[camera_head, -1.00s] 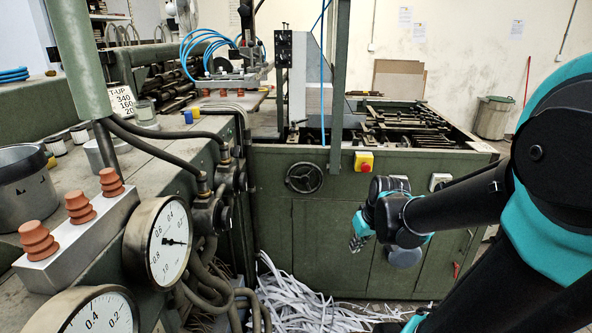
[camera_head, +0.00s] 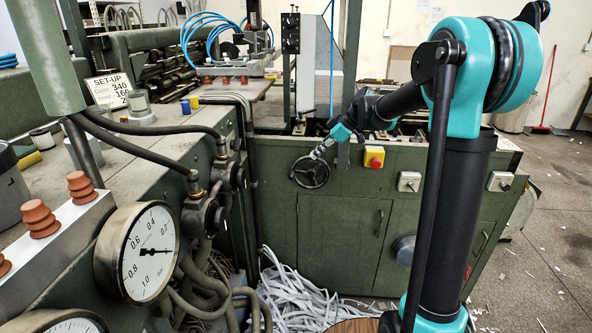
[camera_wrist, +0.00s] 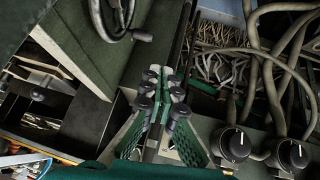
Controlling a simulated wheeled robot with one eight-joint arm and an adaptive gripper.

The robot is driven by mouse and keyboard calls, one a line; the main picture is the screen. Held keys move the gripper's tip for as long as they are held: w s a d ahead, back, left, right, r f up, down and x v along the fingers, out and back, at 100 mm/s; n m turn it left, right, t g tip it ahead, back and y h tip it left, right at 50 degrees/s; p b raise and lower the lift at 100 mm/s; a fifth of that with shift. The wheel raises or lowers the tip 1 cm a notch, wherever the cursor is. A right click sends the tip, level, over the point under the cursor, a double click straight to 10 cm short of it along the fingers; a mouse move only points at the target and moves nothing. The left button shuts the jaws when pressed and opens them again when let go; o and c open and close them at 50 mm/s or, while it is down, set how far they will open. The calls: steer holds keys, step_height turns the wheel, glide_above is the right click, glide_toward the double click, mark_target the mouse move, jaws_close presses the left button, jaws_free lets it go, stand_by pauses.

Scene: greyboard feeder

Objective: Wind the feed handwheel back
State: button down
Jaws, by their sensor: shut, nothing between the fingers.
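The feed handwheel (camera_head: 310,173) is a dark spoked wheel on the front of the green cabinet (camera_head: 340,225). In the wrist view, part of its dark rim (camera_wrist: 101,22) and a knob-like handle (camera_wrist: 142,36) show at the top left. My gripper (camera_head: 319,152) is at the upper right edge of the handwheel in the head view. In the wrist view, my gripper's fingers (camera_wrist: 165,82) are together, with nothing between them, and the wheel lies apart from their tips. The head view does not show clearly whether they touch.
A yellow box with a red button (camera_head: 374,157) is right of the handwheel. White paper strips (camera_head: 300,295) lie on the floor below. A pressure gauge (camera_head: 148,250) and hoses (camera_head: 205,270) fill the left side. Open floor (camera_head: 550,240) shows at the right.

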steer(key=w+a+r+n, duration=0.1)
steer(key=w+a, duration=0.1)
glide_above(291, 177)
steer(key=d, duration=0.1)
step_height(291, 177, down, 7)
steer(key=shift+n+y, duration=0.3)
steer(key=shift+y, duration=0.1)
steer(key=shift+d+f, duration=0.15)
steer(key=shift+f, duration=0.9)
steer(key=shift+d+f, duration=0.1)
steer(key=shift+f, duration=0.9)
steer(key=shift+a+f+h, duration=0.5)
steer(key=shift+f+h, duration=0.1)
steer(key=shift+h, duration=0.5)
steer(key=shift+a+f, duration=0.1)
steer(key=shift+f, duration=0.35)
